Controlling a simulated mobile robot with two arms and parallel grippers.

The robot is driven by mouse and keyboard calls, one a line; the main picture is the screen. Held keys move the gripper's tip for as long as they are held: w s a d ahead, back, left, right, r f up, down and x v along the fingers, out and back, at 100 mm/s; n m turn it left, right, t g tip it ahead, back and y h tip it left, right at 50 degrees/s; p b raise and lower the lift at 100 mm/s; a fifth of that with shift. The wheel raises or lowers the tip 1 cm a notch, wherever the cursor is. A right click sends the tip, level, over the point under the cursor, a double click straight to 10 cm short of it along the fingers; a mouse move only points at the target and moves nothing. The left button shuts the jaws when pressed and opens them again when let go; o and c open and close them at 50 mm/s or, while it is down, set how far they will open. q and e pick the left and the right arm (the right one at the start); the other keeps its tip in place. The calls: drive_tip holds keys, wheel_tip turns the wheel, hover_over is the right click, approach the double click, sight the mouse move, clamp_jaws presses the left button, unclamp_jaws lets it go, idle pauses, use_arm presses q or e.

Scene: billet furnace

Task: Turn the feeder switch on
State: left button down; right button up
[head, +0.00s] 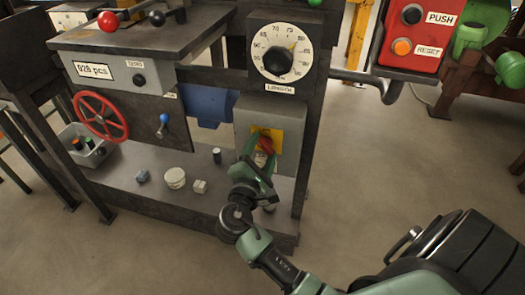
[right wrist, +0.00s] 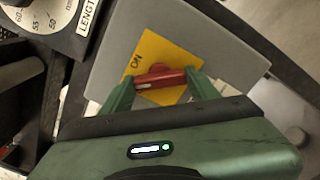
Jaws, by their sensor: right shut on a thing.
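The feeder switch is a red rotary handle (right wrist: 160,77) on a yellow plate (right wrist: 165,50), fixed to a grey box (head: 281,113) below the length dial. In the right wrist view the handle lies roughly level across the plate, and a dark mark shows at the plate's left corner. My right gripper (head: 263,153) reaches up to the switch from below. Its two green fingers, also in the right wrist view (right wrist: 160,88), are shut on the red handle, one at each end. The fingers hide part of the plate. My left gripper is not in view.
A length dial (head: 279,53) sits above the box. A red push and reset panel (head: 412,32) hangs at the upper right. A red handwheel (head: 101,116) is at the left. The lower shelf (head: 140,190) holds several small parts. Open floor lies in front.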

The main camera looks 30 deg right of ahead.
drive_tip(key=shift+f+m+b, duration=0.15)
drive_tip(key=shift+m+b, duration=0.25)
drive_tip(key=shift+m, duration=1.1)
drive_tip(key=m+b, duration=0.2)
drive_tip(key=m, duration=0.1)
drive_tip(key=shift+m+b, duration=0.55)
drive_tip(key=shift+m, duration=0.25)
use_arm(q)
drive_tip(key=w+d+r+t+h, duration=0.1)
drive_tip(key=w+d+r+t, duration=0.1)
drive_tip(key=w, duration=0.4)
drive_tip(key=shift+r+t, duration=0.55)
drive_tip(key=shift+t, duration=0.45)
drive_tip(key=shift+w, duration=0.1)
use_arm(e)
drive_tip(key=o, duration=1.4)
drive_tip(key=shift+c, duration=0.2)
